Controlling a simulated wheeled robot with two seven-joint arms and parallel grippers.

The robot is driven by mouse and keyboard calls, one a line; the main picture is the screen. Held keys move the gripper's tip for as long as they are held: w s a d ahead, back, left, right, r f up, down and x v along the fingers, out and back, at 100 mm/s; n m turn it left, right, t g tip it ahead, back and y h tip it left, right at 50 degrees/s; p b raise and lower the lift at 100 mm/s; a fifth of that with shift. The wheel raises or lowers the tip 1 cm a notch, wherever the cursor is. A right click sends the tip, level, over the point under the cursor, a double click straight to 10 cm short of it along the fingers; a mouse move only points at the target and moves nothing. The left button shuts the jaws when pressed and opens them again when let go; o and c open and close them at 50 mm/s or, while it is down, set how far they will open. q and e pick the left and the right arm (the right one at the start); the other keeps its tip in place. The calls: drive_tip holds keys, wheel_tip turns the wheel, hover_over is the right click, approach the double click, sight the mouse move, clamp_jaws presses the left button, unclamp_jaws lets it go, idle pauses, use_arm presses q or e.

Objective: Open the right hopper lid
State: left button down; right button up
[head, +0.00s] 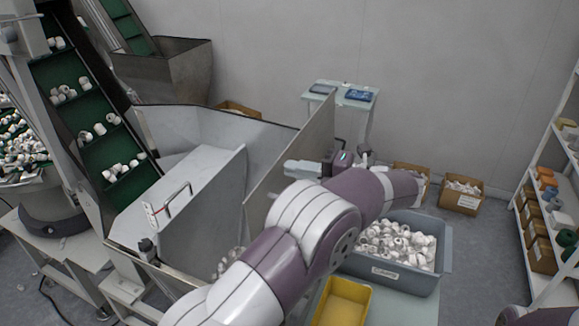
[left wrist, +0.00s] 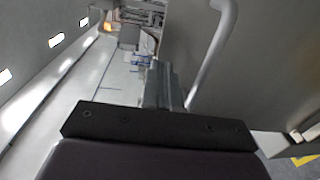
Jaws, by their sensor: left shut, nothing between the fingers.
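The hopper (head: 205,125) is a grey metal bin at centre left in the head view. A flat grey panel, which looks like the right hopper lid (head: 312,128), stands steeply raised at its right side, with open space to its left. My left gripper (head: 290,168) is shut and empty, its fingers pointing left at this panel's right face. In the left wrist view, the shut fingers (left wrist: 165,88) are beside a curved grey handle (left wrist: 213,58) on a grey panel (left wrist: 187,35); the handle passes outside them. I cannot tell whether they touch. My right gripper is out of view.
Another hopper panel with a handle (head: 178,203) lies left of the raised one. A shelf (head: 535,225) stands at far right; a small table (head: 342,95) is behind.

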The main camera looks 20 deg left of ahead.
sight(276, 166)
use_arm(q)
drive_tip(key=shift+a+r, duration=0.15)
drive_tip(key=shift+a, duration=0.45)
drive_tip(key=shift+a+f+p, duration=0.2)
drive_tip(key=shift+a+p, duration=0.1)
drive_tip(key=shift+h, duration=0.8)
drive_tip(key=b+x, duration=0.3)
drive_tip(key=x, duration=0.2)
drive_tip(key=shift+a, duration=0.1)
drive_tip(key=shift+h, duration=0.9)
drive_tip(key=a+b, duration=0.1)
drive_tip(key=a, duration=0.4)
drive_tip(key=shift+w+a+f, duration=0.1)
drive_tip(key=shift+a+f, duration=0.1)
